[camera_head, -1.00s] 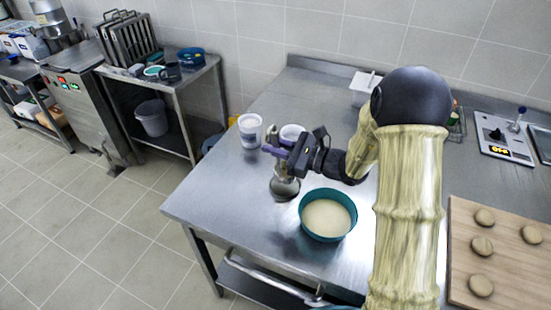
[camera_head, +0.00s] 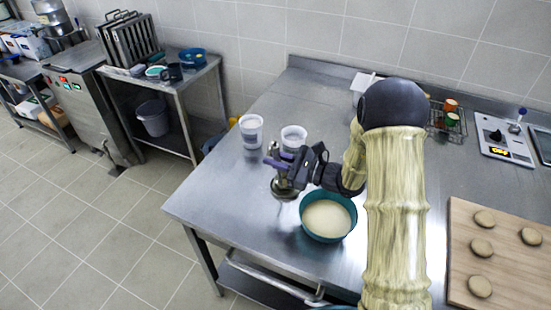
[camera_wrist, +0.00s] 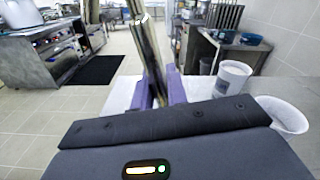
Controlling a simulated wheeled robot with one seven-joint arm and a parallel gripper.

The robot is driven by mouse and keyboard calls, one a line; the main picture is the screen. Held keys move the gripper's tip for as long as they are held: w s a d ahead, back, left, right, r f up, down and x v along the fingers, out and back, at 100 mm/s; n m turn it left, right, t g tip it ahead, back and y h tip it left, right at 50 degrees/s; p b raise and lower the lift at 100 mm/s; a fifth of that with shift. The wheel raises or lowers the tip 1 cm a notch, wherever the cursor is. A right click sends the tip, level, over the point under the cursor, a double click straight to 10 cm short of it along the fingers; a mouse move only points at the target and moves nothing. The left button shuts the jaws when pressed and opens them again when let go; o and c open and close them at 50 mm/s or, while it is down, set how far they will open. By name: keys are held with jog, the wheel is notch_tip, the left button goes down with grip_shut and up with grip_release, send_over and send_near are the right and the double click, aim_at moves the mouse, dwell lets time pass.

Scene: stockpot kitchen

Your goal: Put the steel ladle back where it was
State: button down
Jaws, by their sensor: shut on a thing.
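My gripper (camera_head: 281,160) is shut on the steel ladle (camera_head: 279,187), which hangs down from it over the steel table, left of a teal bowl of pale batter (camera_head: 328,215). In the wrist view the ladle's shiny handle (camera_wrist: 149,50) stands up, slightly tilted, between the purple fingertips (camera_wrist: 160,92). In the head view the ladle's bowl end overlaps the table top; I cannot tell whether it touches it. The ladle's lower end is out of the wrist view.
Two white tubs (camera_head: 251,130) and (camera_head: 293,137) stand behind my gripper. A wooden board (camera_head: 500,245) with several dough rounds lies at the right. A wire rack (camera_head: 447,122) and a scale (camera_head: 503,143) stand at the back right. The table's left side is clear.

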jog(key=c, duration=1.4)
grip_release()
jog(key=shift+f, duration=0.1)
jog(key=shift+r, duration=0.2)
jog(key=b+v, duration=0.2)
jog(key=v, duration=1)
jog(key=shift+s+f, duration=0.1)
